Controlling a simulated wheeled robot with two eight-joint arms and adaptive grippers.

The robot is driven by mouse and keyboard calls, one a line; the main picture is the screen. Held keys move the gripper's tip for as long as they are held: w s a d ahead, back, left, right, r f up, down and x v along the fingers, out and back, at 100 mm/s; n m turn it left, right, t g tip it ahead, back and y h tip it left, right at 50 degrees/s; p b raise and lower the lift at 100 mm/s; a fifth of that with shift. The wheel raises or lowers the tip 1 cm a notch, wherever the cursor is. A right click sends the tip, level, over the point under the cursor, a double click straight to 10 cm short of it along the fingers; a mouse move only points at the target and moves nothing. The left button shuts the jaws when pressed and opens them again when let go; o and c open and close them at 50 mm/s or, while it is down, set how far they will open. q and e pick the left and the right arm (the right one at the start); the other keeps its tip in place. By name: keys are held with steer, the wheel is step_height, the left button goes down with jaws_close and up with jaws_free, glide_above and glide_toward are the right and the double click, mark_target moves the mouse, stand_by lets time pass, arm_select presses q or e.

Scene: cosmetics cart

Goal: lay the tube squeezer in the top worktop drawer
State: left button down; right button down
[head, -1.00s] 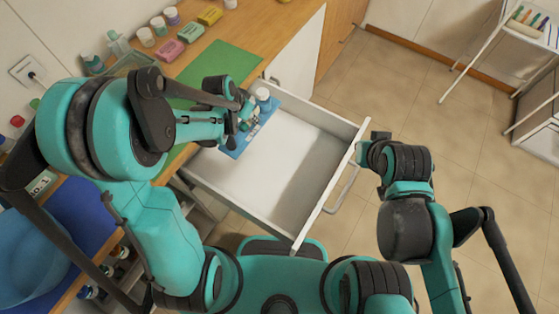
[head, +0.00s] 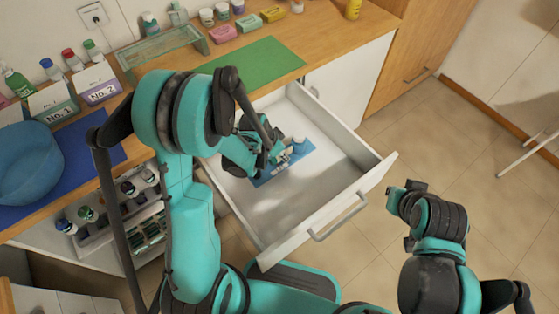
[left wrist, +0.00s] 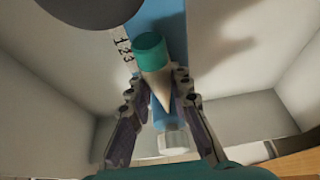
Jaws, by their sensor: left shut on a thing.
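The tube squeezer is a blue flat board (head: 304,150) with dark figures on a pale strip. It also shows in the left wrist view (left wrist: 170,25), with a teal-ended pale cone and a white cap-like part in line with it. My left gripper (head: 272,158) is shut on it inside the open top worktop drawer (head: 340,203). A shadow lies on the white drawer floor beside the board; I cannot tell whether the board touches the floor. My fingers hide part of it. My right gripper (head: 400,218) is outside the drawer at the right; its jaw state is unclear.
The wooden worktop behind the drawer holds a green mat (head: 262,62), a glass tray (head: 160,52), small boxes and jars. A blue bowl (head: 38,165) sits at the left. Open floor (head: 440,130) lies to the right.

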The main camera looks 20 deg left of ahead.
mark_target(279, 158)
arm_select(q)
steer(key=shift+w+a+f+b, duration=0.3)
steer(key=shift+w+a+f, duration=0.5)
steer(key=shift+w, duration=0.05)
step_height(279, 158, down, 4)
steer(key=shift+r+b, duration=0.1)
steer(key=shift+b, duration=0.85)
steer(key=shift+r, duration=0.1)
steer(key=shift+f, duration=0.2)
steer(key=c, duration=1.4)
jaws_free()
steer(key=shift+r, duration=0.15)
